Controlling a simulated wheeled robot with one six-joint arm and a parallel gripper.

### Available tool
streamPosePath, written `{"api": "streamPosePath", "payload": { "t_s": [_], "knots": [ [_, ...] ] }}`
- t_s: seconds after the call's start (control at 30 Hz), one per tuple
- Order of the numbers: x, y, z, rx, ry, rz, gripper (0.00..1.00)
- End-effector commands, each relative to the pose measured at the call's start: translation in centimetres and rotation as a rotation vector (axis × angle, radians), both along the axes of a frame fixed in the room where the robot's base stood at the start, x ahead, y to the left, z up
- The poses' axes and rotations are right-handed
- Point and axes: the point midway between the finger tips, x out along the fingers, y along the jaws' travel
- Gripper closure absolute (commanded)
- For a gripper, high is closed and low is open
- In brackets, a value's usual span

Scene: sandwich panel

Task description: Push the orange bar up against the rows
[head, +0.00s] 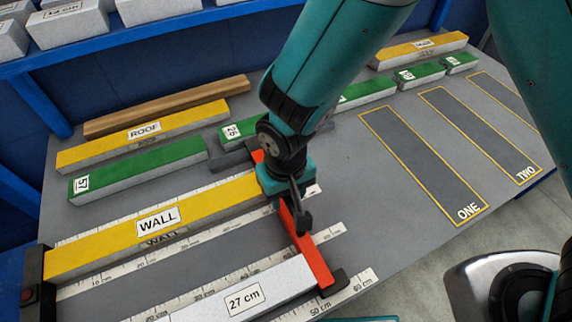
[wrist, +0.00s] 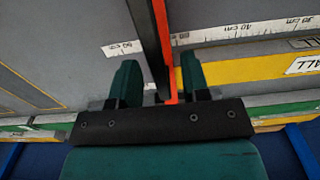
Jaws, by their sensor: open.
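The orange bar (head: 312,255) lies across the right ends of the measuring rows on the table. My gripper (head: 292,200) is over its middle and hides part of it. In the wrist view the bar (wrist: 171,60) runs between the two open fingers (wrist: 160,80), with a dark strip along it. The yellow WALL panel (head: 165,222) lies in one row; its right end is hidden behind my gripper. The pale 27 cm panel (head: 245,298) lies in the near row, its right end close to the bar. I cannot tell whether bar and panels touch.
A black end stop (head: 36,275) stands at the rows' left end. A yellow ROOF panel (head: 140,135), a green panel (head: 140,168) and a wooden strip (head: 165,105) lie behind. Outlined slots ONE (head: 425,165) and TWO (head: 480,135) are empty at the right.

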Motion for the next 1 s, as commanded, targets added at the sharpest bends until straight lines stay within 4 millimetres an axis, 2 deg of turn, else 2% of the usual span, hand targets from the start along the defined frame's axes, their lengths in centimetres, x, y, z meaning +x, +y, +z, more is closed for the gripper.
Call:
{"api": "streamPosePath", "payload": {
  "t_s": [0.17,0.4,0.6,0.8,1.0],
  "knots": [
    [0.1,0.1,3.8,0.005,-0.004,0.001,0.57],
    [0.1,0.1,10.0,0.007,-0.006,0.002,0.57],
    [0.0,0.1,14.1,0.005,-0.003,0.002,0.57],
    [0.0,0.1,16.1,0.003,-0.001,0.002,0.57],
    [0.0,0.1,16.4,0.002,0.000,0.002,0.57]
  ]
}}
